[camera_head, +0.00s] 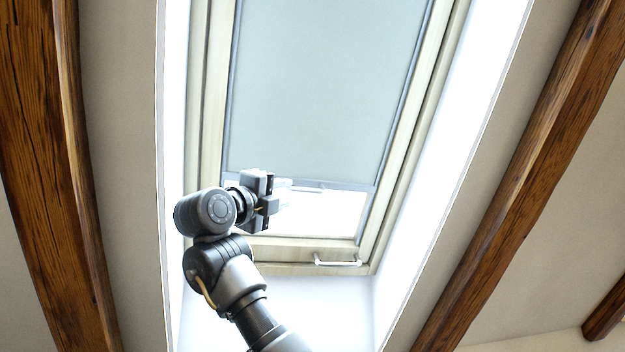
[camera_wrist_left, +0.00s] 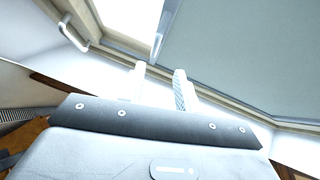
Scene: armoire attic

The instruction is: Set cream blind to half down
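The blind (camera_head: 315,90) looks pale grey-green here and hangs in the sloping roof window. It covers most of the pane, and its bottom bar (camera_head: 340,185) lies above a bright uncovered strip. The blind also shows in the wrist view (camera_wrist_left: 245,55), with the bar (camera_wrist_left: 160,30) running down toward my fingers. My left gripper (camera_head: 287,188) is at the bar, left of its middle, and its pale fingers blur into the bright glass. In the wrist view the fingers stand apart with a gap; I cannot tell whether they touch the bar. My right gripper is out of view.
The wooden window frame (camera_head: 400,140) has a metal handle (camera_head: 337,262) on its lower rail. White reveal walls (camera_head: 450,170) close in on both sides. Dark wooden beams (camera_head: 515,180) run along the sloping ceiling left and right.

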